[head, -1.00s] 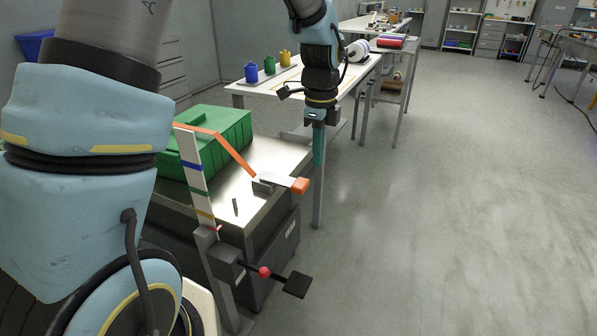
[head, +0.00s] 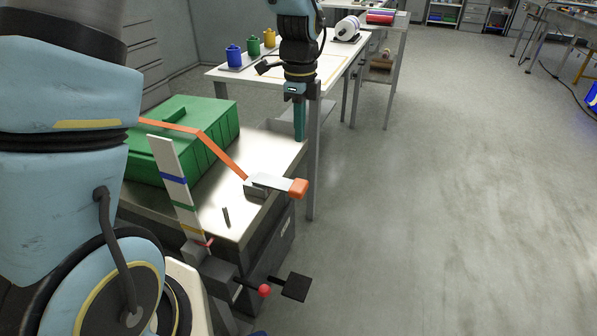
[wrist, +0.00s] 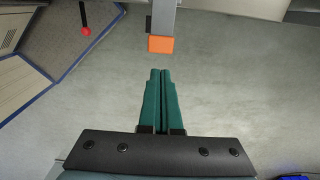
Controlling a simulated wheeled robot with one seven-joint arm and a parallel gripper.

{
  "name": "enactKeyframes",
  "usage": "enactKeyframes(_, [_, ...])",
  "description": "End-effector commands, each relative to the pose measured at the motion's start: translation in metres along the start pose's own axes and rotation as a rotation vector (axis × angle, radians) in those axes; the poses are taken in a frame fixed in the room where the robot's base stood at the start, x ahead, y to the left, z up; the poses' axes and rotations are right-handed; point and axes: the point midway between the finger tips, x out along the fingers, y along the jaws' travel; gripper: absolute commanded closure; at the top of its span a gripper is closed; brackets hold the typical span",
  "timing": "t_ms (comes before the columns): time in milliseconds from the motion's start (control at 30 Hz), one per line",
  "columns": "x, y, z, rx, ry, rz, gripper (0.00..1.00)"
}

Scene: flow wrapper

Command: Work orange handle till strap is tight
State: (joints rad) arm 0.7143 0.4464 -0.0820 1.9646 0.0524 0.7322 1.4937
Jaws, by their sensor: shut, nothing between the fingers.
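The orange handle (head: 298,188) is the block at the end of a grey lever, on a ratchet (head: 256,188) at the metal bench's right edge. An orange strap (head: 207,139) runs from the ratchet up over the green case (head: 184,142). My gripper (head: 299,138) points down, fingers shut and empty, above and beyond the handle in the head view. In the wrist view the handle (wrist: 161,45) is ahead of my closed fingertips (wrist: 161,72), with a gap showing between them. The lever lies about level, pointing right.
A white gauge (head: 172,180) with coloured bands stands at the bench's near side. A red-knobbed lever (head: 264,291) and black pedal (head: 295,287) stick out below. A white table (head: 230,76) with coloured pots stands behind. The floor to the right is clear.

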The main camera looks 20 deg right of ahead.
Motion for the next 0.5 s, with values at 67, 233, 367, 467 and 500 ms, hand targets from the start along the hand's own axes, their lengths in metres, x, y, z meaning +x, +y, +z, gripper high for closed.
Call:
enactKeyframes(67, [0.003,0.0,0.0,0.0,0.0,0.001,1.0])
enactKeyframes(233, [0.024,0.001,0.0,0.0,0.0,0.004,1.0])
enactKeyframes(367, [0.05,0.001,0.0,0.001,0.0,0.006,1.0])
enactKeyframes(467, [0.071,0.002,0.0,0.001,0.0,0.007,1.0])
enactKeyframes(500, [0.079,0.002,-0.001,0.001,-0.001,0.006,1.0])
